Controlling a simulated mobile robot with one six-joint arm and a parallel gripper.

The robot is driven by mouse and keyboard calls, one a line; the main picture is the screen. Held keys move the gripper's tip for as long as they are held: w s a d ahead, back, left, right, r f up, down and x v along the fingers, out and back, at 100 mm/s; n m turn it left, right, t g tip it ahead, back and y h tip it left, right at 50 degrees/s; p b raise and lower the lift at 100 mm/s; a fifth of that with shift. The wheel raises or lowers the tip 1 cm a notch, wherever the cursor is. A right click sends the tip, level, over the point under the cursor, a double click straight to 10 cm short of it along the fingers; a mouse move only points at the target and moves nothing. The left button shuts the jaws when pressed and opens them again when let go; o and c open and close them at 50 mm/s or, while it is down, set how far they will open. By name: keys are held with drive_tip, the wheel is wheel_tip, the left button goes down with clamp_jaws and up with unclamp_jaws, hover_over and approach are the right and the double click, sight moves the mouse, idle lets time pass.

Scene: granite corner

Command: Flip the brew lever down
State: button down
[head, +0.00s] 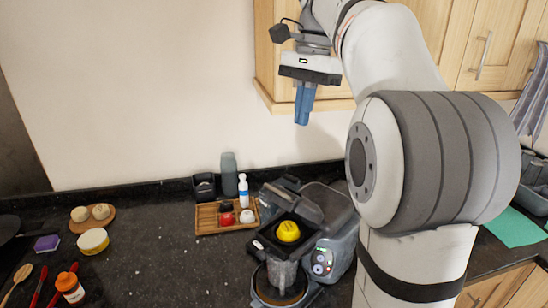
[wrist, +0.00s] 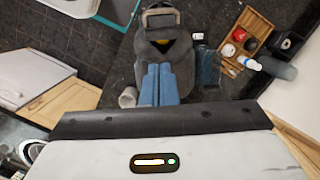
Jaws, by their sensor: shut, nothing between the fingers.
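The coffee machine (head: 335,222) is dark grey and stands on the counter below my gripper. Its grey lid-like top part, seemingly the brew lever (head: 298,204), is tilted up behind a yellow pod (head: 288,232) in the open top. The machine also shows in the wrist view (wrist: 150,72), with a sliver of the yellow pod beyond the raised part. My gripper (head: 301,123) is high above the machine, apart from it, with its blue fingers together and empty. In the wrist view the fingers (wrist: 158,66) overlap the machine and hide part of it.
A wooden tray (head: 205,220) with small items stands left of the machine, with a grey bottle (head: 229,174) and black container (head: 204,187) behind. A wall cabinet (head: 265,75) is close behind my gripper. A cutting board (head: 90,222) lies farther left. Counter between is clear.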

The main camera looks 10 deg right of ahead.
drive_tip(key=shift+w+r, duration=0.1)
drive_tip(key=shift+r, duration=0.05)
approach(285, 192)
drive_tip(key=shift+d+f, duration=0.2)
drive_tip(key=shift+f, duration=0.55)
drive_tip(key=shift+s+a+f, duration=0.35)
drive_tip(key=shift+a+f, duration=0.2)
drive_tip(key=shift+s+a+f, duration=0.35)
drive_tip(key=shift+a+f, duration=0.2)
drive_tip(key=shift+s+a+f, duration=0.2)
drive_tip(key=shift+a+f, duration=0.15)
